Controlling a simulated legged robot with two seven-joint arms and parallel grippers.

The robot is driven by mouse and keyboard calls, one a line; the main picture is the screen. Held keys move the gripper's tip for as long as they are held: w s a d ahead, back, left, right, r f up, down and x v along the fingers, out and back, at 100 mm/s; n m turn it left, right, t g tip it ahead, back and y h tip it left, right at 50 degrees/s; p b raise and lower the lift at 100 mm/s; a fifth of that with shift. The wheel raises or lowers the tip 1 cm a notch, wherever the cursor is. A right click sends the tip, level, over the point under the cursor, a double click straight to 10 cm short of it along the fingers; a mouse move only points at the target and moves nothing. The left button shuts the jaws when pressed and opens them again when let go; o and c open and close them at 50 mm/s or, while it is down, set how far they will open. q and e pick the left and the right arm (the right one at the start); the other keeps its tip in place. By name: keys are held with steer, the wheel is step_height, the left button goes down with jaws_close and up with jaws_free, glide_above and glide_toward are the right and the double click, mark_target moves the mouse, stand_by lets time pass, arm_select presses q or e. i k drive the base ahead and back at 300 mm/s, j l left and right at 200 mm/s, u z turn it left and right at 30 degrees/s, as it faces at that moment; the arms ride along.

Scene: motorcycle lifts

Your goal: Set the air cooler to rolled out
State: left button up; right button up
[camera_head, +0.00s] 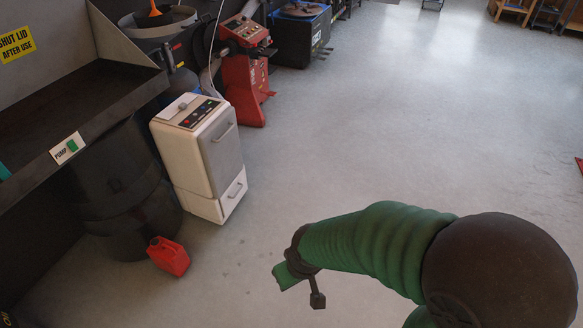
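The air cooler appears to be the white upright cabinet (173,146) at left of centre in the head view. It has a dark control panel with small buttons on its top, a grey front panel with a bar handle, and a lower section with a second handle. It stands on the floor close against the dark equipment along the left side. Its rear left side and base are partly hidden, and no castors can be made out. Neither of my grippers can be made out in the view.
A red jerrycan (169,257) stands in front of the cooler, beside a dark drum (115,185). A parts-washer basin (95,108) overhangs at left. A red machine (243,85) stands behind. A green ribbed hose (375,240) fills the lower right foreground. The floor right of the cooler is clear.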

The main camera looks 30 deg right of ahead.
mark_target(202, 158)
steer(key=z, duration=0.5)
steer(key=i+u, duration=0.15)
steer(key=i, duration=0.45)
steer(key=i+l+u, duration=0.15)
steer(key=i, duration=0.45)
steer(key=i+l+u, duration=0.15)
steer(key=i, duration=0.45)
